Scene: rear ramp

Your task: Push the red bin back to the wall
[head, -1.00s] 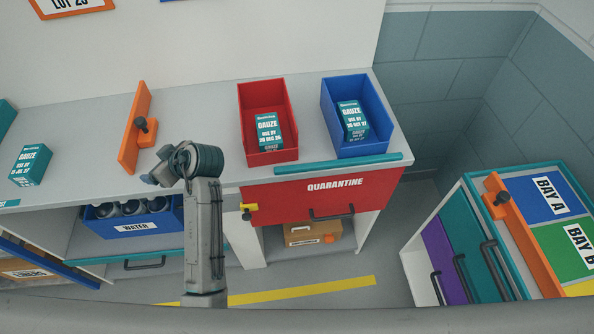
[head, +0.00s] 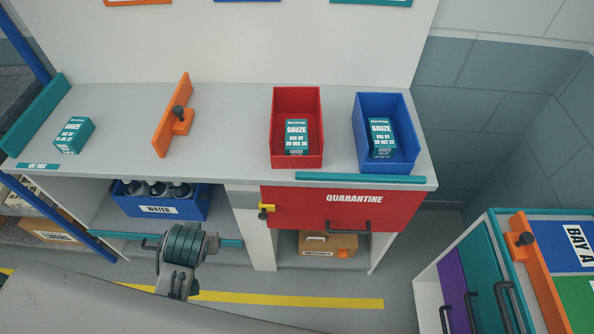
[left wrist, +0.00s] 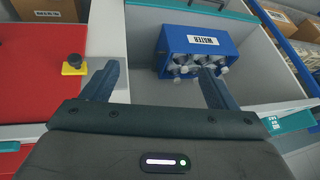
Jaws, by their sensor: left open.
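The red bin (head: 295,163) stands upright on the grey counter (head: 235,150) in the head view, with a teal gauze box (head: 297,135) inside. Its back rim shows just below the line where the counter meets the white wall (head: 260,45); the gap behind its base is hidden. My left gripper (left wrist: 160,82) is open and empty in the left wrist view, facing the lower shelf with the blue water crate (left wrist: 202,42). My right gripper is not in view.
A blue bin (head: 388,165) stands right of the red one. A teal strip (head: 360,178) lies along the counter's front edge above the red quarantine drawer (head: 310,205). An orange block with a knob (head: 172,115) and a gauze box (head: 74,135) stand left.

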